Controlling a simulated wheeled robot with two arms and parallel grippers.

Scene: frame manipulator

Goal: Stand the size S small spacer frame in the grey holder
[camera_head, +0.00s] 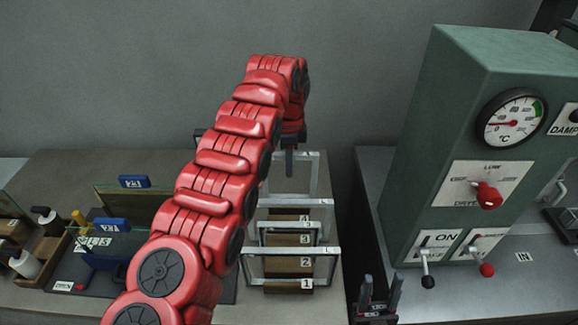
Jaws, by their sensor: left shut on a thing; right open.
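Several pale metal frames stand one behind another at the middle of the bench. A smaller one (291,224) stands between larger ones, and its corner mark looks like S. The rearmost frame (309,154) rises highest, with a small corner mark. My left gripper (290,163) points down at its top bar and appears shut on it; my red arm hides its left part and most of the jaws. My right gripper (376,298) is open and empty at the bottom, right of the frames. I cannot single out the grey holder.
Brown slot blocks (290,273) carry numbers 1 to 4. A green control box (410,180) with a gauge and levers stands at right. At left are blue-handled items (110,224), bottles (48,220) and a dark mat (75,275). A dark gap separates the benches.

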